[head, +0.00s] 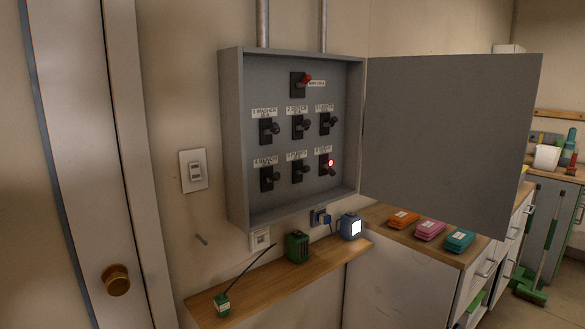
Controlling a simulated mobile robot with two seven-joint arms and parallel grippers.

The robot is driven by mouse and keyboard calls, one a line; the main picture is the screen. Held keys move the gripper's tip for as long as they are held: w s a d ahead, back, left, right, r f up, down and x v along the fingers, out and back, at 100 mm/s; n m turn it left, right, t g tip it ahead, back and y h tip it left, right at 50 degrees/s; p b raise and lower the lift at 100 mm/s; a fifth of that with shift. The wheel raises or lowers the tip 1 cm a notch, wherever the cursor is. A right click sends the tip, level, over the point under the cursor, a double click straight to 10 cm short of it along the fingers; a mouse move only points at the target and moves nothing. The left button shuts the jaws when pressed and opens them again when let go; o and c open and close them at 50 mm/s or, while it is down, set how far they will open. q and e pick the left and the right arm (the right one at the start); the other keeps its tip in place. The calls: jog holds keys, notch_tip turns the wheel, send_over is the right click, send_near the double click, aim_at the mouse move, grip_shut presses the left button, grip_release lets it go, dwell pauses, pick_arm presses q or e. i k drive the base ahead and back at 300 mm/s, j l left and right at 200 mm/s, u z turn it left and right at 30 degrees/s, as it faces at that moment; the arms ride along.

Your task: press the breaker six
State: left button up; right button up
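An open grey breaker box (233,140) hangs on the wall, with one main switch (298,84) with a red handle at the top and two rows of black breakers below. Breaker six (325,164) appears to be the right one of the bottom row, though its label is too small to read surely. A red light glows on it, and its dark lever points down and to the right. The levers of the other small breakers point to the right. Neither of my grippers is in view.
The box door (450,140) stands wide open to the right. Below the box, a wooden shelf (270,279) holds a green radio-like box (297,247), a small green item with an antenna (222,304) and a blue device (350,227). A counter with colored cases (430,230) stands right.

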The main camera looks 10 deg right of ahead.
aim_at(330, 171)
jog(key=i+l+u, duration=0.15)
jog(key=i+l, duration=0.2)
jog(key=i+l+u, duration=0.15)
jog(key=i+l, duration=0.15)
jog(key=i+l+u, duration=0.15)
jog(key=l, duration=0.35)
jog(key=i+l+u, duration=0.15)
jog(key=i+l, duration=0.25)
jog(key=u, duration=0.35)
jog(key=k+j, duration=0.05)
